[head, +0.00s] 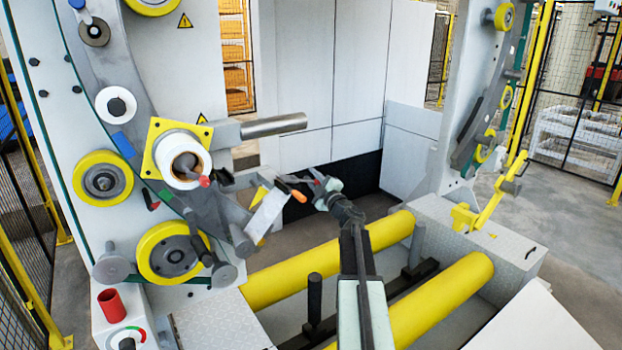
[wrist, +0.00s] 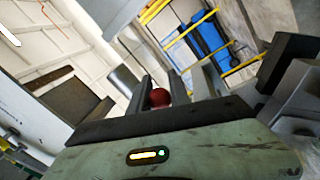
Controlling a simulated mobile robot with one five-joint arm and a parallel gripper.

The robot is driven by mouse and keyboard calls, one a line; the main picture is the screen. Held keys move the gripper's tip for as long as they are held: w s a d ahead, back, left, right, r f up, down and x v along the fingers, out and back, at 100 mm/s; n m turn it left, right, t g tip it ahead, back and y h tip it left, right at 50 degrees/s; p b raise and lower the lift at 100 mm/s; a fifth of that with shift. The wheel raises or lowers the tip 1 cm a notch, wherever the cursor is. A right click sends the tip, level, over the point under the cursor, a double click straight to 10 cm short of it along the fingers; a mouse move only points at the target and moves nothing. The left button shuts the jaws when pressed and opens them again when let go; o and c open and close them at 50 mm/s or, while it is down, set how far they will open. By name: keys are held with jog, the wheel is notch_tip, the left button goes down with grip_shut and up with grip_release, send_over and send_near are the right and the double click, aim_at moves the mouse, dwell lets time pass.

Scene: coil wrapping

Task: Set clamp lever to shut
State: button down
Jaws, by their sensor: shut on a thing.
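My gripper (head: 314,182) is in the middle of the head view, at the small mechanism right of the white roll. In the wrist view my gripper (wrist: 162,90) has a dark red round knob (wrist: 160,98) between its two dark fingers and is shut on it. The knob looks like the end of the clamp lever; the lever's shaft and pivot are hidden, so its setting cannot be told. An orange-tipped dark handle (head: 298,195) is just left of and below my gripper in the head view.
A white roll (head: 183,160) sits on a yellow square plate, with a red-ended knob (head: 203,181) at its front. A grey bar (head: 273,125) sticks out above the mechanism. Two yellow rollers (head: 440,300) lie below.

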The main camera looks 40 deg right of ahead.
jog(key=shift+s+d, duration=0.15)
jog(key=shift+d, duration=0.15)
jog(key=c, duration=1.2)
grip_release()
jog(key=shift+s+d, duration=0.1)
jog(key=shift+s, duration=0.05)
jog(key=b+v, duration=0.1)
jog(key=v, duration=0.6)
jog(key=shift+s, duration=0.3)
jog(key=shift+f, duration=0.1)
jog(key=shift+c, duration=0.4)
